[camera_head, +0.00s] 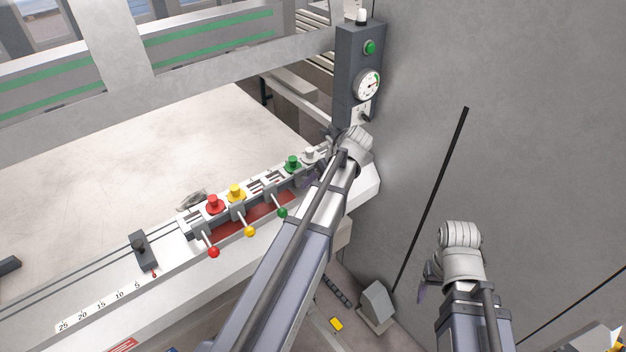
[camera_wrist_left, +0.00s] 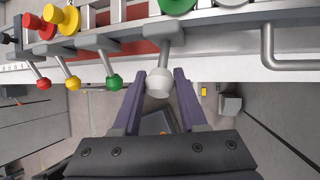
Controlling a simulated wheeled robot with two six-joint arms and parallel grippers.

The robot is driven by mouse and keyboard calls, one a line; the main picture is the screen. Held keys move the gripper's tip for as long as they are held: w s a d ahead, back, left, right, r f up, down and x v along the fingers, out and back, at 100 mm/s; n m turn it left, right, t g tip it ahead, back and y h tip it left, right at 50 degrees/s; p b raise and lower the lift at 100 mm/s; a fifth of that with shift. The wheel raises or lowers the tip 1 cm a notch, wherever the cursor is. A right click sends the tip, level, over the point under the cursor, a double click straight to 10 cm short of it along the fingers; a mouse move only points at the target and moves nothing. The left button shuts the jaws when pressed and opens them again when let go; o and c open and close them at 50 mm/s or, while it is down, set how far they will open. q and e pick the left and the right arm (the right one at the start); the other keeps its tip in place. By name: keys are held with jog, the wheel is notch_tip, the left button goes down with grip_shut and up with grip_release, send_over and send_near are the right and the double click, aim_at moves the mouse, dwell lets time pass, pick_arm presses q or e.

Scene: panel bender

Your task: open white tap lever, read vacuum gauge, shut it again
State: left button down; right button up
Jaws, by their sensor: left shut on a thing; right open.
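The white tap (camera_head: 311,156) is at the right end of a tap row, and my left arm covers its lever in the head view. In the left wrist view the white lever's ball knob (camera_wrist_left: 159,84) sits between the purple fingers of my left gripper (camera_wrist_left: 157,76), which is shut on it. That lever slants slightly left; the other levers slant right. The round vacuum gauge (camera_head: 368,85) is on a dark grey post behind the taps, with a white face, a green arc and a dark needle; its figures are too small to read. My right gripper (camera_head: 424,284) is open, low at right, apart from everything.
The red lever (camera_head: 213,252), yellow lever (camera_head: 250,231) and green lever (camera_head: 282,212) stand left of my left arm. A grey bar handle (camera_wrist_left: 268,45) is just right of the white lever in the left wrist view. A grey wall (camera_head: 500,120) fills the right side.

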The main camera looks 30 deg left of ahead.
pick_arm(q)
jog(key=shift+c, duration=2.3)
grip_release()
jog(key=shift+r, duration=0.1)
jog(key=p+v, duration=0.6)
jog(key=v, duration=0.1)
jog(key=shift+d+r+p, duration=0.2)
jog(key=shift+r+p, duration=0.05)
jog(key=shift+p, duration=0.05)
